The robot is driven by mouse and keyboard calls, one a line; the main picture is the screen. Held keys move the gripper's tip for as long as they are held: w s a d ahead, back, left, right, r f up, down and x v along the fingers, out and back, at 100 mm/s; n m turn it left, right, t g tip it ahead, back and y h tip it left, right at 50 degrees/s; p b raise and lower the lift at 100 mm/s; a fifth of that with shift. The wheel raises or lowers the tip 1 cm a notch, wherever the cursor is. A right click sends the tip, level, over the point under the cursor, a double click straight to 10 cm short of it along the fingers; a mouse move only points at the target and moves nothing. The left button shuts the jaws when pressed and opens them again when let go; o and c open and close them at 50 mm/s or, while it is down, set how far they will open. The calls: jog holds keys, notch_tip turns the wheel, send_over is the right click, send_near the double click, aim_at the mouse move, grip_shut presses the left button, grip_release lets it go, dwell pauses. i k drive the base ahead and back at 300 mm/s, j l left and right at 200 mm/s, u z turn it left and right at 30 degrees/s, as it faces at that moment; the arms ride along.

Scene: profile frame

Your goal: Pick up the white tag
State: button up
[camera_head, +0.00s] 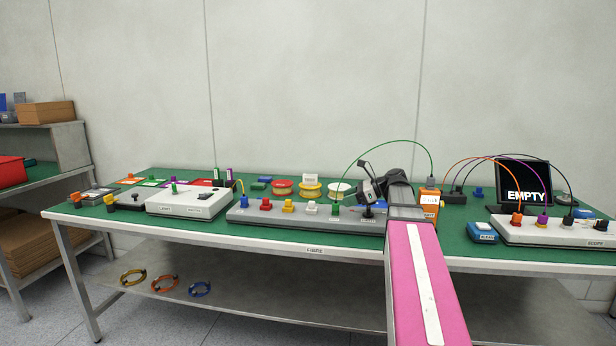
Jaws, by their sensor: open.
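A small white card (310,178) with dark marks stands upright behind the yellow spool (310,190), left of the middle of the green bench; it may be the white tag, but its print is too small to read. My gripper (367,190) is open, at the end of my pink arm, right of the card and over the right part of the long grey fixture. The space between its fingers looks empty. My arm and wrist hide part of the bench behind them.
The grey fixture (270,216) carries several coloured plugs. A red spool (282,187) and a white spool (339,189) flank the yellow one. A green cable (385,142) arches over my gripper to an orange device (428,212). A screen (524,180) reads EMPTY.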

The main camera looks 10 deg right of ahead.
aim_at(308, 179)
jog(key=i, duration=1.15)
